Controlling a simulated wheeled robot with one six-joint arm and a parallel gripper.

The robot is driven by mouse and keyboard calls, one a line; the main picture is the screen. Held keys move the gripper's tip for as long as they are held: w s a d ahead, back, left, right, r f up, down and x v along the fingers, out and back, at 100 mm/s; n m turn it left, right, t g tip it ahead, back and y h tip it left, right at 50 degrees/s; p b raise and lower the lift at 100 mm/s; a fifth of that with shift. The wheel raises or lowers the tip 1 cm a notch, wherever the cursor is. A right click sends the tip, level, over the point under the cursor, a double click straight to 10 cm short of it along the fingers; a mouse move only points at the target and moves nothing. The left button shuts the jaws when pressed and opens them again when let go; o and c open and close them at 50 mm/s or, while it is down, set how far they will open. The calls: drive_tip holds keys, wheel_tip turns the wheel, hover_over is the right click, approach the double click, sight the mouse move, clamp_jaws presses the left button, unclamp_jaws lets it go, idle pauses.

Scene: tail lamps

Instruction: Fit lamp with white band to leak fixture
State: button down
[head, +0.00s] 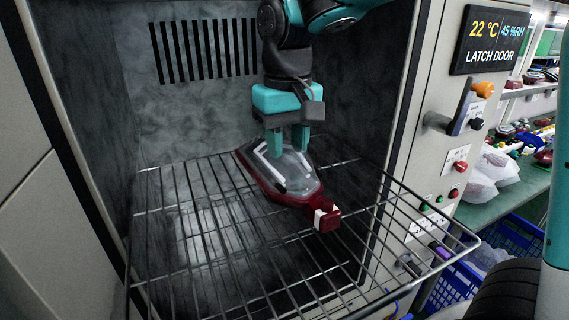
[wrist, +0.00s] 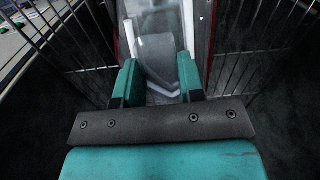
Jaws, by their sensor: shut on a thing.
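The lamp (head: 293,184) is a dark red tail lamp with a clear lens and a white band near its narrow red front end. It lies on the wire rack inside the chamber, or just above it; I cannot tell which. My gripper (head: 288,146) points down over the lamp's rear half, its teal fingers shut on it. In the wrist view my gripper (wrist: 159,80) has one finger on each side of the lamp's pale middle part (wrist: 160,48). The finger contact is partly hidden. I cannot make out a leak fixture in either view.
The wire rack (head: 190,249) sticks out of the chamber's open front. Chamber walls stand close on both sides, with a slotted vent (head: 205,48) behind. At right are a "LATCH DOOR" display (head: 492,40), a latch handle (head: 462,108), a cluttered green bench (head: 500,205) and blue crates (head: 515,240).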

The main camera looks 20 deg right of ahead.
drive_tip(key=d+b, duration=0.5)
drive_tip(key=d, duration=1.2)
drive_tip(key=shift+d, duration=0.35)
drive_tip(key=shift+s+f, duration=0.15)
